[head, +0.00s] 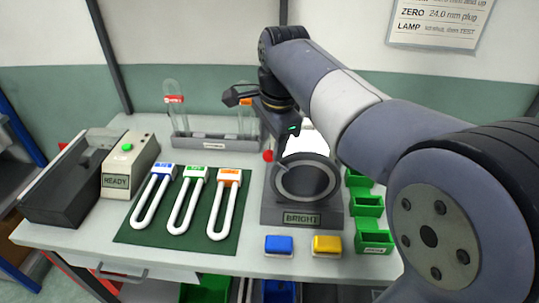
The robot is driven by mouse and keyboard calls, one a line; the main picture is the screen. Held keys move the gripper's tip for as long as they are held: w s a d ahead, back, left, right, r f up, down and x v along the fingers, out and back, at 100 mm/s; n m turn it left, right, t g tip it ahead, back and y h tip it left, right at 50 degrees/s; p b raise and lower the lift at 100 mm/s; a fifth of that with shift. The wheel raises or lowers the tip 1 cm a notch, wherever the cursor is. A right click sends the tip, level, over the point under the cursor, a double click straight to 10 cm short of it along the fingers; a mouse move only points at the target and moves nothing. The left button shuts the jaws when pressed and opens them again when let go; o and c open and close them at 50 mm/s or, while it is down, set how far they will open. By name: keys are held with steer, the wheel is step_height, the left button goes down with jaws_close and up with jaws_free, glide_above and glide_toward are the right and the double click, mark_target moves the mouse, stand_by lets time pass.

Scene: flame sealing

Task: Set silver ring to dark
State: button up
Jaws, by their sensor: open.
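The silver ring (305,181) is a round metal ring on the front of a dark grey device. A label on the device's base (301,218) reads BRIGHT. A bright white lit area (308,136) shows behind and above the ring. My gripper (291,131) hangs below my wrist, above and behind the ring as seen here, and looks apart from it. It is open and appears empty. Its fingers are small, dark and hard to make out against the device.
A green mat (140,237) holds several white U-shaped pieces with coloured caps. A box labelled READY (130,165) stands left, a rack (215,148) with glass tubes behind. Blue (279,245) and yellow (327,245) blocks sit in front; green bins (370,206) stand right.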

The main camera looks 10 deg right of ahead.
mark_target(270, 152)
steer(key=f, duration=0.5)
steer(key=shift+w+a, duration=0.25)
steer(key=shift+w, duration=0.1)
jaws_close()
